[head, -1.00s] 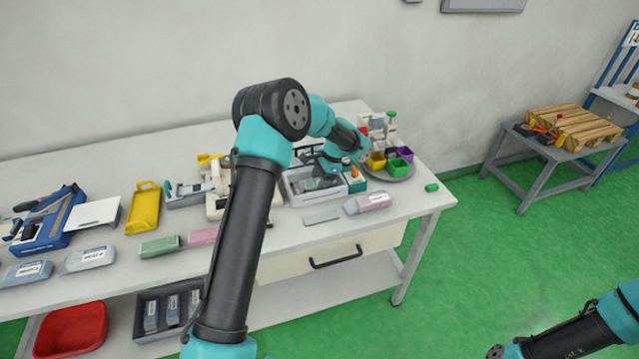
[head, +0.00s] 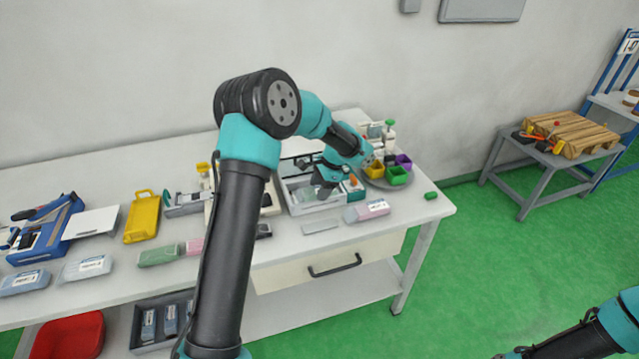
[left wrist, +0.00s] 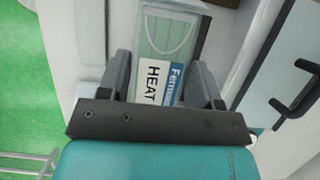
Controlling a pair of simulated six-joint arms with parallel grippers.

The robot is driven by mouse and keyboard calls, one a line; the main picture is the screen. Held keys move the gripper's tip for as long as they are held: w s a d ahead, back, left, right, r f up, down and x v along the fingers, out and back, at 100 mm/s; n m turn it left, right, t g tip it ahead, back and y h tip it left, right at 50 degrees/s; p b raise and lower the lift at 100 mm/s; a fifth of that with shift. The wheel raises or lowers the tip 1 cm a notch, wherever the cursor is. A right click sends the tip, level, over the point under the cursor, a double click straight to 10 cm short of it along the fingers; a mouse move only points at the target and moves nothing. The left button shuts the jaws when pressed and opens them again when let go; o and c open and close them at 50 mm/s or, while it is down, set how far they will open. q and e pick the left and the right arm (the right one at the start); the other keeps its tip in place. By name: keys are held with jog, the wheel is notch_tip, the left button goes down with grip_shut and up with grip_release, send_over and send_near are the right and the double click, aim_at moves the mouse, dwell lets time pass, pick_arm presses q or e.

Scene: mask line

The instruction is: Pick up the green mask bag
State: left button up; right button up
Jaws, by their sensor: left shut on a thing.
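My left gripper (head: 328,178) is over the white open box near the right end of the table. In the left wrist view its two dark fingers (left wrist: 168,88) are closed on a pale green mask bag (left wrist: 172,32), one finger at each side. The bag shows a mask outline and a white-and-blue label reading HEAT. In the head view this bag is hidden or too small to make out at the gripper. Another green pack (head: 158,255) lies flat on the table front, left of my arm. My right gripper is out of view; only part of that arm shows at lower right.
The white box (head: 312,206) stands under the gripper. A pink pack (head: 366,210) lies in front of it, and a round tray with small coloured bins (head: 398,174) stands to its right. A yellow tray (head: 142,216) and blue-grey packs (head: 88,267) are at left.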

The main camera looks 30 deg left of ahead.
pick_arm(q)
jog(key=s+d, duration=0.2)
jog(key=s, duration=0.1)
jog(key=s+d, duration=0.2)
jog(key=s, duration=0.1)
jog(key=s+d+r, duration=0.1)
jog(key=s+d, duration=0.1)
jog(key=s, duration=0.2)
jog(key=shift+r, duration=0.2)
jog(key=shift+r, duration=2.35)
